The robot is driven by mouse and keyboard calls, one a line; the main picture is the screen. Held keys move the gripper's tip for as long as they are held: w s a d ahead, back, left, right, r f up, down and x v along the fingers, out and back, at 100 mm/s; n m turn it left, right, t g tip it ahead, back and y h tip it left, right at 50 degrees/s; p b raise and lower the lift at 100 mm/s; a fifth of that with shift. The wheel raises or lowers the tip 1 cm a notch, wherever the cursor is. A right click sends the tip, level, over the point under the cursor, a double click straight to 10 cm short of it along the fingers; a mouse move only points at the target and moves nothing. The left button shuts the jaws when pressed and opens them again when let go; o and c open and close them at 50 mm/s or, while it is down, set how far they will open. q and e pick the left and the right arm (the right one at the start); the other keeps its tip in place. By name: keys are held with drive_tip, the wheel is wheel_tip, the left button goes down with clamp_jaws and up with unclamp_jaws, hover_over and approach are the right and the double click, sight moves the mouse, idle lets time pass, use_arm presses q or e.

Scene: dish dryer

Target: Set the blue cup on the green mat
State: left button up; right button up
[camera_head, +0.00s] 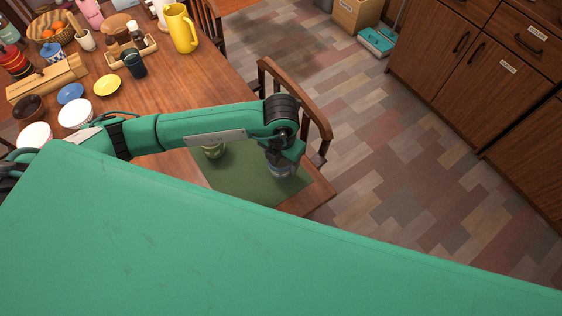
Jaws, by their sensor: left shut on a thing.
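The green mat (245,183) lies on the near right end of the wooden table. My left arm reaches across the table from the left, and its gripper (283,163) points down over the right part of the mat. It is shut on the blue cup (280,171), of which only a small part shows below the gripper. I cannot tell whether the cup touches the mat. My right gripper is not in view.
A dark cup (133,64), a yellow pitcher (182,28), a yellow dish (107,85), a blue dish (70,93) and several other items crowd the left and far table. A wooden chair (310,100) stands at the table's right edge. My own green body covers the foreground.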

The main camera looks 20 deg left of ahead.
sight(281, 165)
use_arm(q)
wheel_tip(281, 165, down, 3)
drive_tip(key=shift+f, duration=0.1)
drive_tip(key=shift+f, duration=0.1)
drive_tip(key=o, duration=1.1)
